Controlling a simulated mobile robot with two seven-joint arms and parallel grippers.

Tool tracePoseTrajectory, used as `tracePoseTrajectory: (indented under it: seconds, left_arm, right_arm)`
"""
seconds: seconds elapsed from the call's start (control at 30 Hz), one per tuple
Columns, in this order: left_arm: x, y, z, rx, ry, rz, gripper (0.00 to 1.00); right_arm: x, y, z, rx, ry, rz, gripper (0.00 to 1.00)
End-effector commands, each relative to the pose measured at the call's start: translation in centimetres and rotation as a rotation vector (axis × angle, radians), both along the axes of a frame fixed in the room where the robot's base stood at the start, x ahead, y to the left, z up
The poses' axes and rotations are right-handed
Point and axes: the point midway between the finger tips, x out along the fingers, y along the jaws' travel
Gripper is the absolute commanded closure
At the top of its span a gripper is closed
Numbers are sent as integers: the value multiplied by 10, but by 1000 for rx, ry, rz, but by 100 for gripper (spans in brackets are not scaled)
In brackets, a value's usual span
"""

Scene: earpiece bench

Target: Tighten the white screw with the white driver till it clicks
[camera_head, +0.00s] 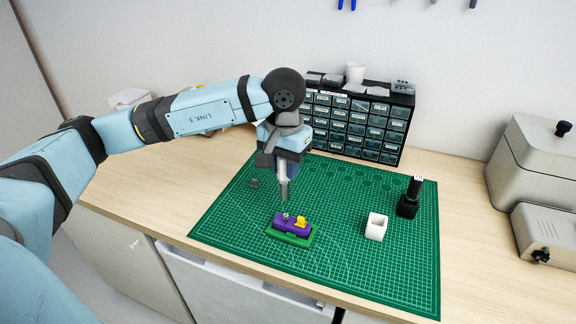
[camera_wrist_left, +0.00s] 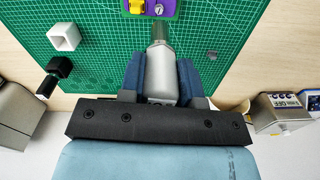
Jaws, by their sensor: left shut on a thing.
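My left gripper (camera_head: 284,168) points down over the mat and is shut on the white driver (camera_head: 284,187). In the left wrist view the driver (camera_wrist_left: 160,75) is pale grey-white and sits between the two blue fingers of the gripper (camera_wrist_left: 161,80). The driver hangs roughly upright, its lower end just above the purple earpiece (camera_head: 291,226), apparently not touching it. A small pale screw (camera_head: 285,216) shows on top of the earpiece, left of a yellow part (camera_head: 300,222). The earpiece rests in a green base (camera_head: 288,237). My right gripper is out of view.
A white square holder (camera_head: 376,227), apparently empty, stands right of the earpiece. A black holder (camera_head: 407,207) with a black driver (camera_head: 415,187) stands beyond it. A small grey piece (camera_head: 254,183) lies on the green mat (camera_head: 340,275). A drawer cabinet (camera_head: 358,127) stands behind.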

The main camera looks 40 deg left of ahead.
Motion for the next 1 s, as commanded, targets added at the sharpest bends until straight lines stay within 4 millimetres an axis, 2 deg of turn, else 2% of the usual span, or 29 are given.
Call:
tracePoseTrajectory:
  seconds: [0.23,0.4,1.0]
  left_arm:
    - [0,0,0,0,-1,1,97]
    - [0,-1,-2,-2,-2,10,97]
    - [0,-1,0,-2,0,908,97]
  right_arm:
    - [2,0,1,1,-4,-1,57]
    - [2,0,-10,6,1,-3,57]
    - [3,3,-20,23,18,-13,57]
